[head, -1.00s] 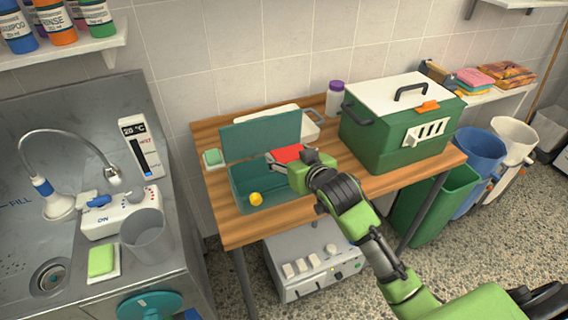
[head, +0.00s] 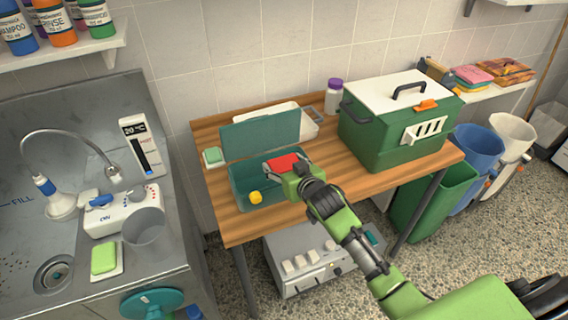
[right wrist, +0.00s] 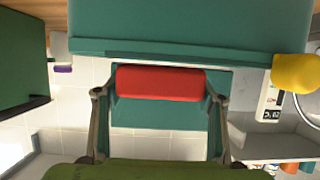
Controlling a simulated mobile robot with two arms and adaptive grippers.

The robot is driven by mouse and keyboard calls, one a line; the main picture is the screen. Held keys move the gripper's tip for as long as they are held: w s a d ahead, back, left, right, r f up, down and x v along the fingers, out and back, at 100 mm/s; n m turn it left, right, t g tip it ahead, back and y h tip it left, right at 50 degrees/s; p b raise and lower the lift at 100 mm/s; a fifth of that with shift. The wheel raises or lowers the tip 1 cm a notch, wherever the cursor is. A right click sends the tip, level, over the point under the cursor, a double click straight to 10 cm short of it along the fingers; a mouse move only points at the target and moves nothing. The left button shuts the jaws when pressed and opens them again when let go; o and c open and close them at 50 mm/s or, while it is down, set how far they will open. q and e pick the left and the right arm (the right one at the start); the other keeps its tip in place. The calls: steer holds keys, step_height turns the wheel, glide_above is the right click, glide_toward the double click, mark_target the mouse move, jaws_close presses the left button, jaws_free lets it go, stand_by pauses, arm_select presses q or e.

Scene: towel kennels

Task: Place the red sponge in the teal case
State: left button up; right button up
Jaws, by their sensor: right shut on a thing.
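The red sponge (head: 284,162) is held between the fingers of my right gripper (head: 280,167), over the right part of the open teal case (head: 238,186). In the right wrist view the sponge (right wrist: 160,82) spans between both fingertips, with the teal case (right wrist: 180,46) close beyond it. The case stands on the wooden table with its lid (head: 260,135) raised at the back. A yellow ball (head: 255,197) sits at the case's front left. Whether the sponge touches the case floor I cannot tell. My left gripper is out of view.
A green-and-white carrier (head: 395,125) stands on the table at right. A white tray (head: 308,125) and a purple-capped bottle (head: 333,98) are behind the case. A green sponge on a white dish (head: 213,157) lies left of it.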

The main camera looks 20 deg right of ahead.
steer(key=shift+f, duration=0.55)
steer(key=o, duration=0.8)
steer(key=shift+r, duration=0.85)
steer(key=b+v, duration=0.1)
steer(key=v, duration=1)
steer(key=shift+s+b, duration=0.3)
steer(key=shift+s, duration=0.15)
